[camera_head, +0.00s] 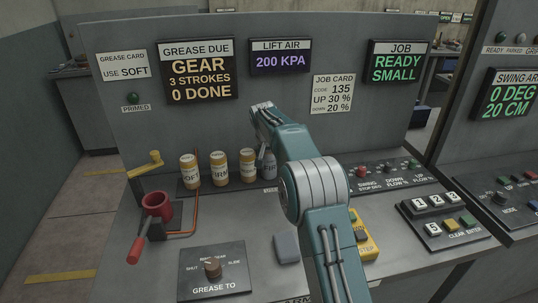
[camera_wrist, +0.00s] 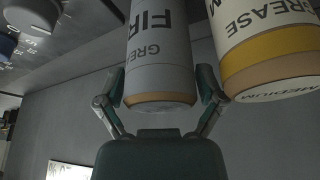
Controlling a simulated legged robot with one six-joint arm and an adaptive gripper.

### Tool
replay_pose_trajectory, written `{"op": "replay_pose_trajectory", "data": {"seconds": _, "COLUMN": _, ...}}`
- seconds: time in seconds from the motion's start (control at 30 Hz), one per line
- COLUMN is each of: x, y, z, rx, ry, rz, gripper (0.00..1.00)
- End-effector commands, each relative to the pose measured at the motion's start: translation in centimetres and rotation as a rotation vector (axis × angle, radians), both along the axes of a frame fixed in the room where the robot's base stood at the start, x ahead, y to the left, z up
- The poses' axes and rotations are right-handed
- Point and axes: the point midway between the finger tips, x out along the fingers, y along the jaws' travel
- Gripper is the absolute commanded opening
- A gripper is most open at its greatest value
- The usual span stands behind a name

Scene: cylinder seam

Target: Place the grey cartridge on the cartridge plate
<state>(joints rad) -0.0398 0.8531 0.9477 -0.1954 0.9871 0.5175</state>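The grey cartridge (camera_head: 268,167) stands at the right end of the row of grease cartridges, partly hidden by my arm. In the wrist view the grey cartridge (camera_wrist: 160,55) has lettering starting "FIR" and an orange-brown end band. My gripper (camera_wrist: 161,84) has one finger on each side of that end. The pads look very close to its sides; I cannot tell whether they press on it. I cannot identify the cartridge plate for certain in either view.
Several yellow-banded cartridges (camera_head: 219,169) stand left of the grey one; the one labelled medium (camera_wrist: 270,55) is close beside my gripper. A red cup with a handle (camera_head: 157,205), a yellow lever (camera_head: 146,164) and a selector knob (camera_head: 212,267) are on the console's left.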

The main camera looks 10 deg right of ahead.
Motion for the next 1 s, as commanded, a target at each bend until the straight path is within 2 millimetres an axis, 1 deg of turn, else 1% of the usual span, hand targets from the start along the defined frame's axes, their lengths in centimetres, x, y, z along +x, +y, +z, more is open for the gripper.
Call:
{"op": "replay_pose_trajectory", "data": {"seconds": 0.23, "x": 0.0, "y": 0.0, "z": 0.1, "rx": 0.0, "ry": 0.0, "rz": 0.0, "gripper": 0.89}}
{"op": "replay_pose_trajectory", "data": {"seconds": 0.33, "x": -0.2, "y": 0.1, "z": 0.7, "rx": 0.0, "ry": -0.002, "rz": 0.0, "gripper": 0.89}}
{"op": "replay_pose_trajectory", "data": {"seconds": 0.47, "x": -0.9, "y": 0.4, "z": 2.7, "rx": 0.0, "ry": -0.003, "rz": 0.0, "gripper": 0.89}}
{"op": "replay_pose_trajectory", "data": {"seconds": 0.6, "x": -2.0, "y": 0.8, "z": 5.5, "rx": 0.0, "ry": -0.004, "rz": 0.001, "gripper": 0.89}}
{"op": "replay_pose_trajectory", "data": {"seconds": 0.8, "x": -3.4, "y": 1.4, "z": 9.1, "rx": 0.0, "ry": -0.002, "rz": 0.0, "gripper": 0.89}}
{"op": "replay_pose_trajectory", "data": {"seconds": 0.9, "x": -3.8, "y": 1.7, "z": 10.3, "rx": 0.0, "ry": -0.001, "rz": 0.0, "gripper": 0.89}}
{"op": "replay_pose_trajectory", "data": {"seconds": 1.0, "x": -4.1, "y": 1.8, "z": 11.0, "rx": 0.0, "ry": -0.001, "rz": 0.0, "gripper": 0.89}}
